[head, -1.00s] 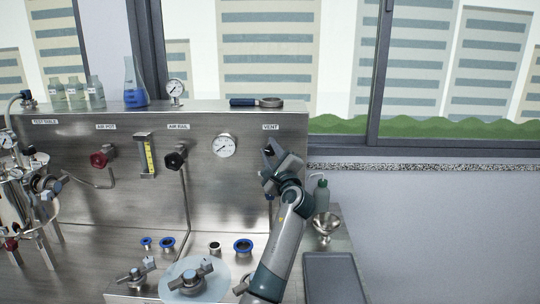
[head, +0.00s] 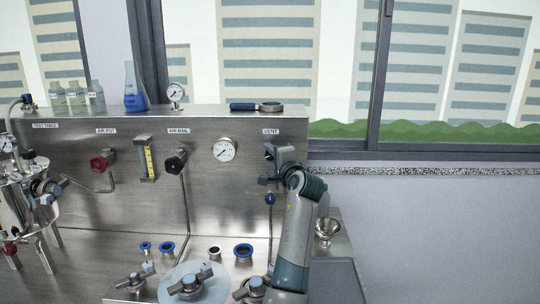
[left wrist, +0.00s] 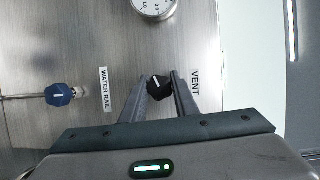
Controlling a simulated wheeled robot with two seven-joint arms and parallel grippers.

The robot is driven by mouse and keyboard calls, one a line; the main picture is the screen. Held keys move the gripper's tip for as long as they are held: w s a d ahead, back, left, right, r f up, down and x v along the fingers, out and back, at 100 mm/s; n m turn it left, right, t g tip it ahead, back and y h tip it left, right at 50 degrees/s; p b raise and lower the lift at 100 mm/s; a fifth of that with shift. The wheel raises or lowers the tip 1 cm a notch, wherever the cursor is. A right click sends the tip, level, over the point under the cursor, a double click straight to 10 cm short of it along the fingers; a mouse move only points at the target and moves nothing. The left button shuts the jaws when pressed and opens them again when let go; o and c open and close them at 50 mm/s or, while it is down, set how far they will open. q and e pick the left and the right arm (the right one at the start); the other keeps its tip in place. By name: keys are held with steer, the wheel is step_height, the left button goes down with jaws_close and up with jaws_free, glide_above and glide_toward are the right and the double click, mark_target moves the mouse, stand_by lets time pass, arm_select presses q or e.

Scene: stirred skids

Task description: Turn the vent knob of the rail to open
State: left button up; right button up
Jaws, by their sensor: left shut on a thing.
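The vent knob (left wrist: 159,88) is black with a white mark, next to the VENT label (left wrist: 195,84) on the steel panel. In the left wrist view it sits between the two fingers of my left gripper (left wrist: 160,90), which is shut on it. In the head view my left gripper (head: 270,156) is at the panel just under the VENT label (head: 271,131), and the knob is mostly hidden by it. My right gripper is not in view.
A blue knob (left wrist: 59,95) by the WATER RAIL label sits below the vent knob. A round gauge (head: 223,150) is to its left, then a black knob (head: 175,162) and a red knob (head: 102,162).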

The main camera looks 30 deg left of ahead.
arm_select(q)
steer(key=shift+f, duration=0.1)
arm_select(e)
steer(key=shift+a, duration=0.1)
arm_select(q)
steer(key=o, duration=1.1)
steer(key=shift+s+d, duration=0.35)
steer(key=shift+d, duration=0.1)
steer(key=shift+b+v, duration=2.35)
steer(key=shift+v, duration=5.8)
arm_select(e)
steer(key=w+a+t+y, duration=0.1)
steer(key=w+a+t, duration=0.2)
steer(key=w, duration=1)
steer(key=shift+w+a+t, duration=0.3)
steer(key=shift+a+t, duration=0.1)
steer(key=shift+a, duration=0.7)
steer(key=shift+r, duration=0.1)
